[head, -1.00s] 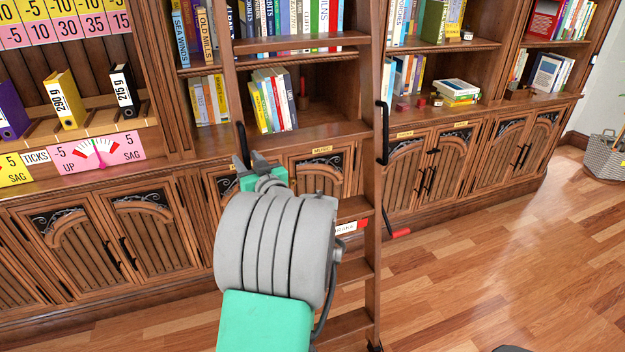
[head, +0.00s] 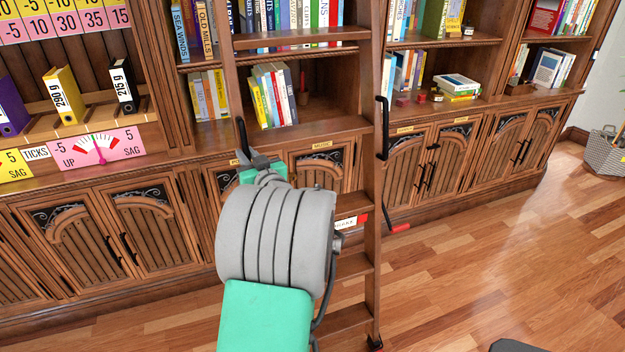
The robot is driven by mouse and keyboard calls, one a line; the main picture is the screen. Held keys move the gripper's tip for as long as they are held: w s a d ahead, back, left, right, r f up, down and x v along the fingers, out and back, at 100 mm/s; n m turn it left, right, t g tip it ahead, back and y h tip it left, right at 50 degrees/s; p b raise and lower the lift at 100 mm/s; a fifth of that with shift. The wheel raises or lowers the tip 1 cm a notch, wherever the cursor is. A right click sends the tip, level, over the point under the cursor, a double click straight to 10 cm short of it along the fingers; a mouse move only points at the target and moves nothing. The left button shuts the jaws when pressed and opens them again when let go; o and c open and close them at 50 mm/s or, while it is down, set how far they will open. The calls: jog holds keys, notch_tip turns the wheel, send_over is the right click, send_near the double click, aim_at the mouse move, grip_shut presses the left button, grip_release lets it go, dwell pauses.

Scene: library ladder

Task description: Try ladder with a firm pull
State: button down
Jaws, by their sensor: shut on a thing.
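A wooden ladder (head: 372,200) stands against the bookcase, with several rungs between its two rails. A black handle (head: 242,135) is on its left rail and another black handle (head: 383,128) is on its right rail. My gripper (head: 248,156) is at the lower end of the left handle, with its fingers shut on it. My arm hides the lower left rail and part of the rungs. A red-ended lever (head: 398,228) sticks out at the right rail, level with a red and white label (head: 348,223), which is partly hidden.
The bookcase cupboards (head: 160,225) run behind the ladder. A pink dial card marked UP and SAG (head: 100,160) and binders on scales, one yellow (head: 64,95), are at the left. Open wooden floor (head: 480,260) lies to the right. A woven basket (head: 606,155) stands at the far right.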

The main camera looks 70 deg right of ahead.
jog(key=shift+s+d, duration=0.2)
jog(key=shift+d, duration=0.05)
dwell(0.8)
jog(key=shift+b, duration=0.5)
jog(key=shift+w+a+r, duration=0.1)
jog(key=shift+w+a, duration=0.05)
jog(key=shift+a, duration=0.05)
dwell(0.7)
jog(key=shift+b, duration=0.55)
jog(key=c, duration=1.3)
grip_release()
jog(key=shift+w, duration=0.1)
